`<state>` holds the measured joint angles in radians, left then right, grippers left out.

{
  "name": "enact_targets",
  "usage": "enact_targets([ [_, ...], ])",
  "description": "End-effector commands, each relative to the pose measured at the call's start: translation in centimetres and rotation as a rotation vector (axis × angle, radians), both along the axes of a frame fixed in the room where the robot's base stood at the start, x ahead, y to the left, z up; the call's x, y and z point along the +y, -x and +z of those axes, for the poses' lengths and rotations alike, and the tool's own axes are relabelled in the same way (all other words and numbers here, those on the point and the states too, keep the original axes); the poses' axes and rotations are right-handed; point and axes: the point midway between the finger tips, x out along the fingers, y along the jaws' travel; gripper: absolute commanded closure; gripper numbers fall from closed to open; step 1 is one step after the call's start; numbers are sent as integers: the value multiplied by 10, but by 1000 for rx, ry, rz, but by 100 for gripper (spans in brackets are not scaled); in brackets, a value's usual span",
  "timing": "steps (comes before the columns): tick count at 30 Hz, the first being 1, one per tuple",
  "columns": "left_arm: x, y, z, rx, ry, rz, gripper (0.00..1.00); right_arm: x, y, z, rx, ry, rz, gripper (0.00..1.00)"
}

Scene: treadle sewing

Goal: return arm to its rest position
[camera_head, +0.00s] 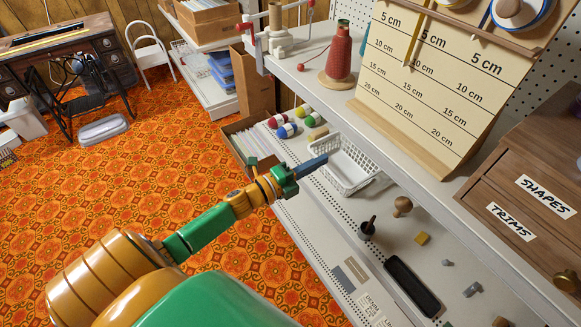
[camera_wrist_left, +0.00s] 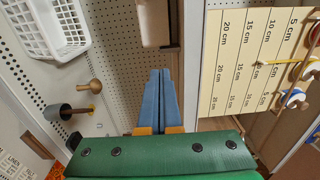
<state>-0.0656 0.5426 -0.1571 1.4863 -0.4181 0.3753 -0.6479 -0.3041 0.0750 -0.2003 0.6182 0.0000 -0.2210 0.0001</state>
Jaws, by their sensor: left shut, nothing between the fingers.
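My left arm reaches in from the lower left of the head view, in orange and green. My left gripper (camera_head: 318,162) is at its end, in front of the shelving and over the near rim of a white plastic basket (camera_head: 346,165). In the left wrist view the two blue fingers (camera_wrist_left: 160,98) lie together, shut with nothing between them. They point toward a pegboard back panel. The basket (camera_wrist_left: 48,27) shows there at the upper left, apart from the fingers. My right gripper is in neither view.
The upper shelf holds a red thread cone (camera_head: 340,55) and a measuring board (camera_head: 425,85). A drawer cabinet (camera_head: 535,190) stands at right. The lower shelf holds a wooden knob (camera_head: 402,206) and a black tray (camera_head: 411,286). A treadle table (camera_head: 65,55) stands far left. The patterned floor (camera_head: 130,170) is open.

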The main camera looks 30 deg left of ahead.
Motion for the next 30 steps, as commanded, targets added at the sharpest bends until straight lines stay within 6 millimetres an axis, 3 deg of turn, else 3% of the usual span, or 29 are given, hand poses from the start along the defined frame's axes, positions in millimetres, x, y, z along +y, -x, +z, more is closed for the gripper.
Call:
enact_targets([
  [9,21,52,-2,2,-1,0,100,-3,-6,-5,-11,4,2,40],
  [17,27,60,-6,18,13,13,100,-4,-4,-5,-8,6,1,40],
  [20,46,63,-53,169,126,126,100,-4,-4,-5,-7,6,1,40],
  [23,67,88,-145,458,341,346,100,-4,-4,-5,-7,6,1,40],
  [24,70,108,-185,583,428,442,100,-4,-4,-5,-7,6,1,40],
  [26,67,143,-239,759,550,584,100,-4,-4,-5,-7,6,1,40],
  [27,61,171,-271,874,622,679,100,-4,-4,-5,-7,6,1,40],
  [30,37,247,-332,1132,760,904,100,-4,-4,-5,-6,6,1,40],
])
